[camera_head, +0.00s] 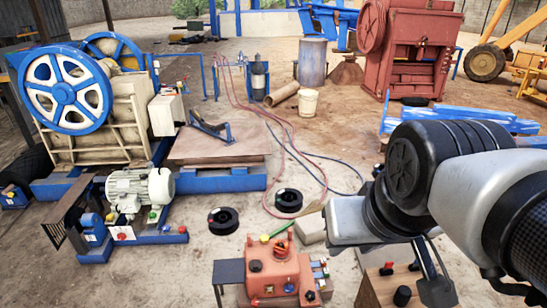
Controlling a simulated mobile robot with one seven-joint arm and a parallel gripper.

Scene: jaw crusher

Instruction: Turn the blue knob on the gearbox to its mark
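The gearbox (272,272) is an orange-red box at the bottom centre, cut off by the lower edge. A small blue knob (290,287) is on its near side, right of the middle. Other small knobs in black, orange and red sit around it. The knob's mark and its pointing direction are too small to tell. My arm comes in from the right, and its silver part (350,220) is above and right of the gearbox, apart from the blue knob. I cannot make out any gripper fingers or whether they are open or shut.
A wooden box (375,292) with red and black knobs stands right of the gearbox, partly behind my arm. A grey-topped stand (229,271) is at its left. Two black rings (223,221) lie behind. A motor (140,188) stands left. Bare ground lies between motor and gearbox.

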